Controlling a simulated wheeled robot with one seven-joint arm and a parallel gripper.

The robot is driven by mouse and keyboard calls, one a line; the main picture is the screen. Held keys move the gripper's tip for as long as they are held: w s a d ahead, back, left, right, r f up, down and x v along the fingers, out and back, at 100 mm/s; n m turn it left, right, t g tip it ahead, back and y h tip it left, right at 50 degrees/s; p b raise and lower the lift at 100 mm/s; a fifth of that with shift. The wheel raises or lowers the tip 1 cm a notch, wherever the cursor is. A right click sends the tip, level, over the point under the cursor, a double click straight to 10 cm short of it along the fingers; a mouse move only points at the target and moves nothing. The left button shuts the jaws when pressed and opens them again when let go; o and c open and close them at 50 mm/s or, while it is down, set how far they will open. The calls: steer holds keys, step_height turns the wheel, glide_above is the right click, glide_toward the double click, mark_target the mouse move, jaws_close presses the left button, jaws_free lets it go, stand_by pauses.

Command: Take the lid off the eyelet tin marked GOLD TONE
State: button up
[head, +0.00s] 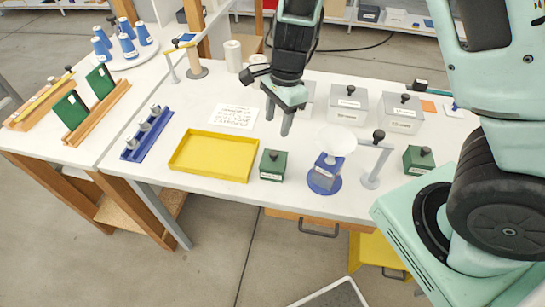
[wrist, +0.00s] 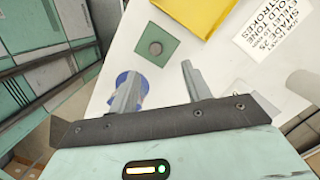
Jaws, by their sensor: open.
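Several grey lidded tins with dark knobs stand along the back of the table, including a middle tin (head: 347,106) and a right tin (head: 401,114). Another is partly hidden behind my arm. A green box with a knob (head: 272,166) stands front centre, and a second green box (head: 418,160) stands at the right. The labels are too small to read, so I cannot tell which is GOLD TONE. My gripper (head: 277,120) is open and empty above the table, fingers pointing down. In the wrist view, a green box (wrist: 156,48) lies beyond the fingers (wrist: 160,78).
A yellow tray (head: 214,156) lies left of the front green box. A blue-based device (head: 325,178) with a white dish (head: 332,140) stands to its right, beside a grey post (head: 372,170). A printed card (head: 233,116) lies behind the tray. Blue cones (head: 129,46) stand far left.

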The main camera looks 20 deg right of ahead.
glide_above(274, 152)
steer(key=f, duration=0.4)
steer(key=shift+w+d+f, duration=0.25)
steer(key=shift+w+d, duration=0.15)
steer(key=shift+s+a+f, duration=0.1)
steer(key=shift+s+f, duration=0.05)
steer(key=shift+f, duration=0.7)
steer(key=shift+s+a+f, duration=0.1)
steer(key=shift+a+f, duration=0.05)
steer(key=shift+f, duration=0.75)
steer(key=shift+s+a+f, duration=0.1)
steer(key=shift+s+f, duration=0.05)
steer(key=shift+f, duration=0.7)
steer(key=c, duration=1)
